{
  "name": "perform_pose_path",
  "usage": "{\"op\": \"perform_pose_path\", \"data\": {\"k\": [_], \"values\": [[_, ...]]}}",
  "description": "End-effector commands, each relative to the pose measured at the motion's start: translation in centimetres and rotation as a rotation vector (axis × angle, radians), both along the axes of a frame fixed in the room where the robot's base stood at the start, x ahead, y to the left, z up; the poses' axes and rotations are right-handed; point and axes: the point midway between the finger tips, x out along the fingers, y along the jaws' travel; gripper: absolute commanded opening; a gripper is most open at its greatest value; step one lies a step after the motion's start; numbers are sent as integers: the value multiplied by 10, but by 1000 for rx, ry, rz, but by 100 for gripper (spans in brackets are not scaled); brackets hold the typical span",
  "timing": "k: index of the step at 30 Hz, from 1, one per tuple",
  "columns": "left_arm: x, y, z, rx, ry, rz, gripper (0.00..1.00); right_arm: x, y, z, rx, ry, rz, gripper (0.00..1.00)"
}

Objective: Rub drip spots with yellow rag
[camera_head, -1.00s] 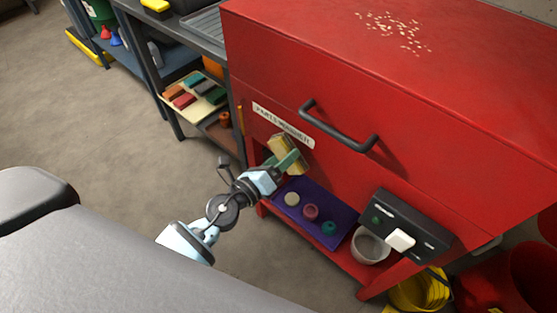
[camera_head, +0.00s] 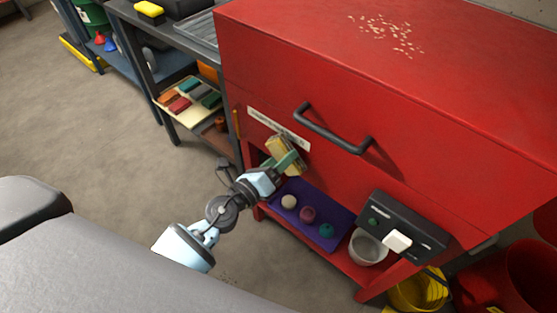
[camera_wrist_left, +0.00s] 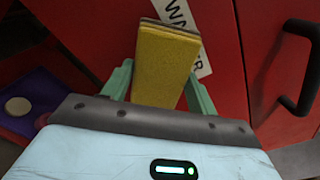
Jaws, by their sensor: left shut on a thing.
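My left gripper (camera_head: 284,162) is shut on the yellow rag (camera_head: 289,152), a folded yellow block. It holds the rag up in front of the red parts washer (camera_head: 400,130), close to the white label on its front. In the left wrist view the rag (camera_wrist_left: 164,65) stands between the green fingers of the gripper (camera_wrist_left: 160,84) and covers part of the label (camera_wrist_left: 200,60). I cannot tell whether the rag touches the washer. Pale drip spots (camera_head: 387,33) lie scattered on top of the washer, toward the back. My right gripper is not in view.
A black handle (camera_head: 333,128) sticks out from the washer front. Below are a purple mat (camera_head: 328,240) with three small round pieces, a white bucket (camera_head: 367,248) and a switch box (camera_head: 404,228). A grey bench with trays stands at left. Open floor lies left.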

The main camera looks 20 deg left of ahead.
Motion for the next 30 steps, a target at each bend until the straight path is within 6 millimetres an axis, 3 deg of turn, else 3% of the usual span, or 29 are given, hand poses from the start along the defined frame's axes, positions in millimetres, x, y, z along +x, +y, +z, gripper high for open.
{"op": "perform_pose_path", "data": {"k": [21, 30], "values": [[12, -5, 0, -1, 0, -1, 40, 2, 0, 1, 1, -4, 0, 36], [8, -13, 1, -2, 1, -1, 40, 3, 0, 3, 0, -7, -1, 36]]}}
